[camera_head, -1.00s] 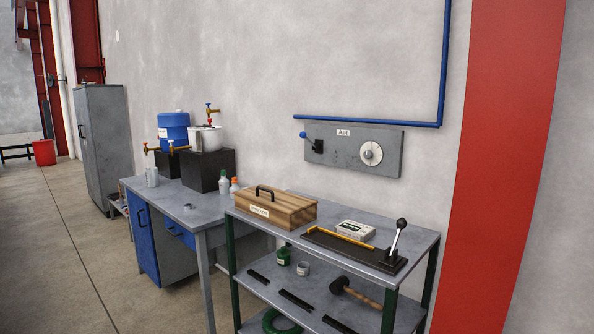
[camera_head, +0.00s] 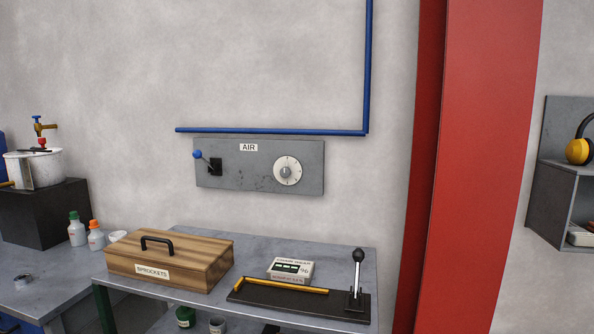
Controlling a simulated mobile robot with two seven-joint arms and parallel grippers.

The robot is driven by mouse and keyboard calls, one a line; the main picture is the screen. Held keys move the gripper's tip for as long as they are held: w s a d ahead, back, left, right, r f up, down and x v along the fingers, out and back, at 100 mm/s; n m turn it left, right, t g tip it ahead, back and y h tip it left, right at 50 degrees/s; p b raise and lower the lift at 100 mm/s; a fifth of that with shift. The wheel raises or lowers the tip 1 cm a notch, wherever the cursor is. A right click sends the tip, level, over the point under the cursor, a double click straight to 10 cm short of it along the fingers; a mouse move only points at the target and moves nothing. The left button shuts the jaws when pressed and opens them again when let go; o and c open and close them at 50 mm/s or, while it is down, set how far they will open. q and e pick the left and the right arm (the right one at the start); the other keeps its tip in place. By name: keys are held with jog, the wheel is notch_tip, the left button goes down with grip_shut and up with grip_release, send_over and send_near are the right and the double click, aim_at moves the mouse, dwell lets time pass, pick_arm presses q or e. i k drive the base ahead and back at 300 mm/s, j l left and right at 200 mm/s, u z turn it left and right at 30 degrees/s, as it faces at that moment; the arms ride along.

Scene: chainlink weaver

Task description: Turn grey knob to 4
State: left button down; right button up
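The grey knob (camera_head: 286,172) sits at the middle of a round white dial (camera_head: 291,162) on the right half of a grey wall panel (camera_head: 235,178). The panel carries a label reading AIR (camera_head: 249,147). The dial has small marks around its rim, too small to read, so I cannot tell the knob's setting. A lever with a blue ball (camera_head: 197,154) is on the panel's left half. Neither of my grippers shows in the view.
Below the panel, a metal shelf table (camera_head: 345,243) holds a wooden SPROCKETS box (camera_head: 170,260), a small labelled box (camera_head: 290,269) and a black lever tool (camera_head: 357,275). A blue pipe (camera_head: 270,130) runs above the panel. A red column (camera_head: 480,170) stands to the right.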

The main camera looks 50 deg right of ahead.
aim_at(285, 172)
jog(key=i+j+z, duration=0.15)
jog(key=i+z, duration=0.3)
jog(key=i+j+z, duration=0.25)
jog(key=z, duration=0.2)
